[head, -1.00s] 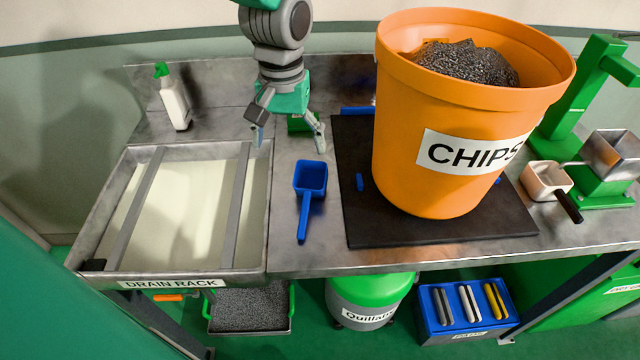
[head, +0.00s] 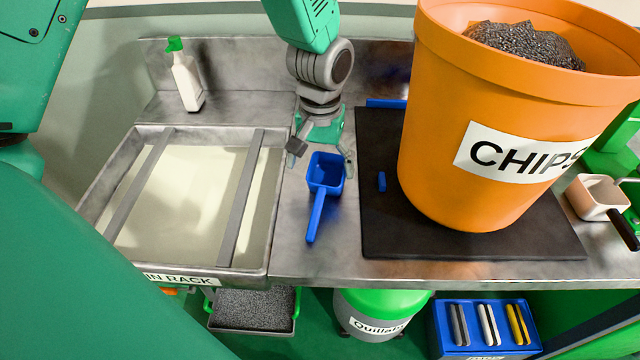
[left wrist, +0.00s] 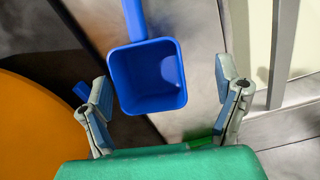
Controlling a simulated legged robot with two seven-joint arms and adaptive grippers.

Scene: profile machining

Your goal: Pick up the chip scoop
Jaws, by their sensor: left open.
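The chip scoop (head: 326,176) is blue with a square bowl and a straight handle. It rests on the steel bench between the drain rack and the black mat, its handle toward the front edge. My left gripper (head: 321,160) is open and empty above the far end of the bowl, fingers pointing down. In the left wrist view the scoop's bowl (left wrist: 148,78) lies between the two spread fingers of the gripper (left wrist: 165,100), with its handle leading away at the top. I cannot see contact between fingers and scoop. My right gripper does not show.
The orange CHIPS bucket (head: 500,130) stands on a black mat (head: 450,246) right of the scoop. The drain rack (head: 272,200) is at the left, with a spray bottle (head: 186,82) behind it. A small blue piece (head: 381,181) lies on the mat. A white scoop (head: 597,198) is at the right.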

